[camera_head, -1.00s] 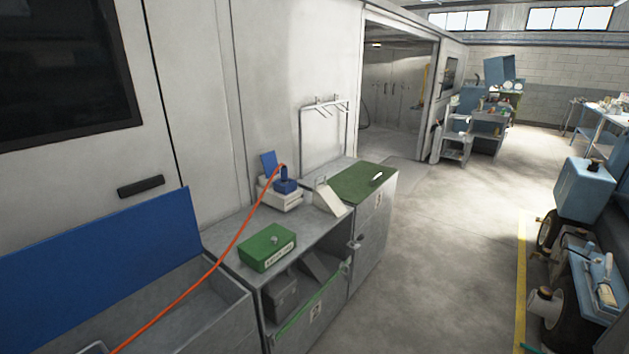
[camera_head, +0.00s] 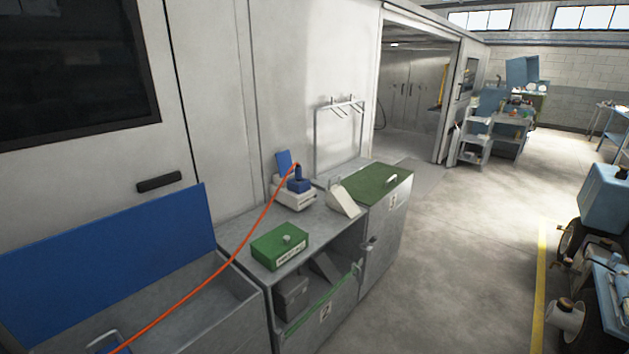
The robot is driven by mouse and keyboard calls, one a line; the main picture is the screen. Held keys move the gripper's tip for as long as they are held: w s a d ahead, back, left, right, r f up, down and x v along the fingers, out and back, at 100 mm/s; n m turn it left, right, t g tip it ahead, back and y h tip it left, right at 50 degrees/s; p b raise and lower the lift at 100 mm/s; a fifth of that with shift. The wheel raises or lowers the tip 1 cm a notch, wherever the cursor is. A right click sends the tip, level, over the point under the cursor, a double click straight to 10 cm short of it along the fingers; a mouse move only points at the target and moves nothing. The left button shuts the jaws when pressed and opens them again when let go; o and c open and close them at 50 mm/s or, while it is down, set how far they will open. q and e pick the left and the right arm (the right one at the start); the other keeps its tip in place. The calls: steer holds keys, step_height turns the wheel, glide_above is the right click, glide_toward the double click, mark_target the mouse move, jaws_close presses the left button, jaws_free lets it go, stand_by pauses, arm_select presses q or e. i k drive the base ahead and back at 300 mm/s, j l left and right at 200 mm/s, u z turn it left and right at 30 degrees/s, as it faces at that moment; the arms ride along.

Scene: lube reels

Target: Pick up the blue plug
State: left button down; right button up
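The blue plug (camera_head: 298,174) stands upright in a blue socket on a white base (camera_head: 294,200) at the back of the grey cabinet top. An orange cable (camera_head: 224,259) leaves the top of the plug and runs down to the lower left of the head view. A blue flap (camera_head: 284,162) stands raised behind the socket. Neither of my grippers shows in the head view.
A green box (camera_head: 279,246) and a white wedge-shaped stand (camera_head: 343,198) sit on the cabinet top near the socket. A grey bin (camera_head: 225,295) with a raised blue lid (camera_head: 110,265) stands at left. The floor (camera_head: 470,260) at right is clear up to blue equipment.

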mark_target(297, 168)
steer(key=i+l+u, duration=0.4)
steer(key=i, duration=0.15)
steer(key=i+l+u, duration=0.4)
steer(key=i+l, duration=0.05)
steer(key=l, duration=0.1)
